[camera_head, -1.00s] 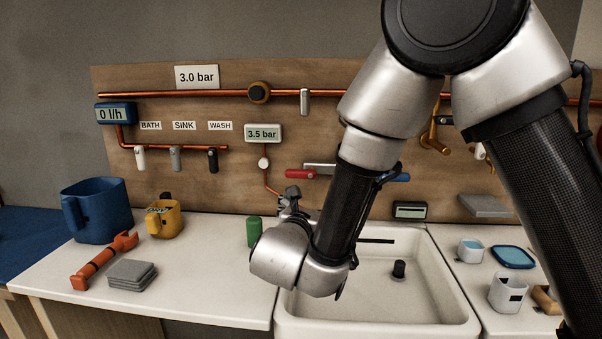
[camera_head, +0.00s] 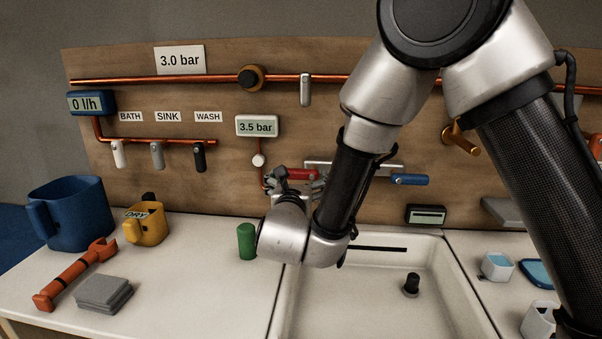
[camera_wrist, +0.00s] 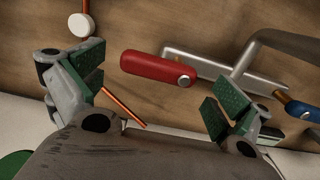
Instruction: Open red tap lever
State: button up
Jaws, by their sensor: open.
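The red tap lever (camera_wrist: 157,68) sits on the metal tap body (camera_wrist: 225,72) on the wooden panel, lying sideways with its free end to the left. In the head view the red lever (camera_head: 301,174) shows partly behind my gripper (camera_head: 295,185). In the wrist view my gripper (camera_wrist: 160,92) is open, with its green-padded fingers wide apart. The red lever lies beyond and between the fingers, and no contact shows. The blue lever (camera_wrist: 302,112) is at the right end of the tap body, past the right finger.
The spout (camera_wrist: 285,45) curves out from the tap body. A white sink (camera_head: 375,290) lies below. A green cylinder (camera_head: 246,241) stands on the counter beside my wrist. A copper pipe and white knob (camera_head: 259,160) are left of the lever.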

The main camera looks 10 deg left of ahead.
aim_at(300, 175)
jog(key=w, duration=0.4)
jog(key=shift+w, duration=0.1)
